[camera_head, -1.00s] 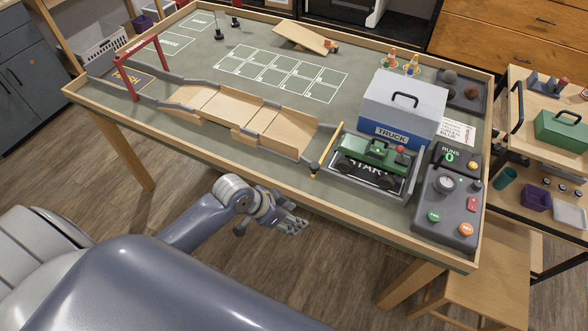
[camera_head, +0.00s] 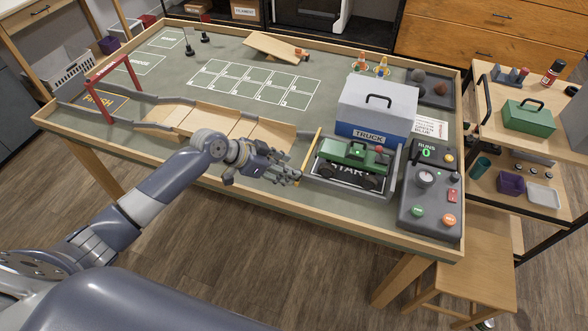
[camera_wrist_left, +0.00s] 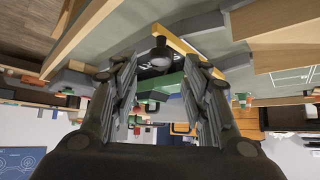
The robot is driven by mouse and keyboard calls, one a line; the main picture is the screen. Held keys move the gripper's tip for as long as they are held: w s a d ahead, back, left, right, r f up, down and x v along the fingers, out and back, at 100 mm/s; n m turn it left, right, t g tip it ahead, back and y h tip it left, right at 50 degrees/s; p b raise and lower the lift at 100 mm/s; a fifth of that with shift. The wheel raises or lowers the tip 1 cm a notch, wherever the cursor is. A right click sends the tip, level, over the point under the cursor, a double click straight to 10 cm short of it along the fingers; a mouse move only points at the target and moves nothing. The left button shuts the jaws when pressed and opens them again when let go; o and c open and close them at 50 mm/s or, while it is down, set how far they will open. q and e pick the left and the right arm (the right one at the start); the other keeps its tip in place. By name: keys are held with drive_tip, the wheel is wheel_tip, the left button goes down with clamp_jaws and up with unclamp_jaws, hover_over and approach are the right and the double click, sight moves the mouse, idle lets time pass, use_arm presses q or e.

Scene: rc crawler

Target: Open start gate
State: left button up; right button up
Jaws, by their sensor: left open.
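The start gate, a thin yellow bar (camera_head: 312,148), stands at the left edge of the dark start pad (camera_head: 342,184), between the wooden ramp and the green truck (camera_head: 356,153). My left gripper (camera_head: 292,175) is open, with its fingers pointing right at the bar's near end. In the left wrist view, the yellow bar (camera_wrist_left: 185,44) and a dark round knob at its end lie just beyond the open fingertips (camera_wrist_left: 160,65). No contact shows. My right gripper is out of view.
The wooden ramp track (camera_head: 215,122) runs left to the red finish arch (camera_head: 112,88). A grey control box (camera_head: 432,198) with buttons stands right of the truck. A white and blue truck box (camera_head: 376,108) stands behind it. The table's wooden front rim lies below my gripper.

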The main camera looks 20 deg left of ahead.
use_arm(q)
drive_tip(key=shift+x, duration=2.3)
drive_tip(key=shift+a, duration=0.1)
clamp_jaws()
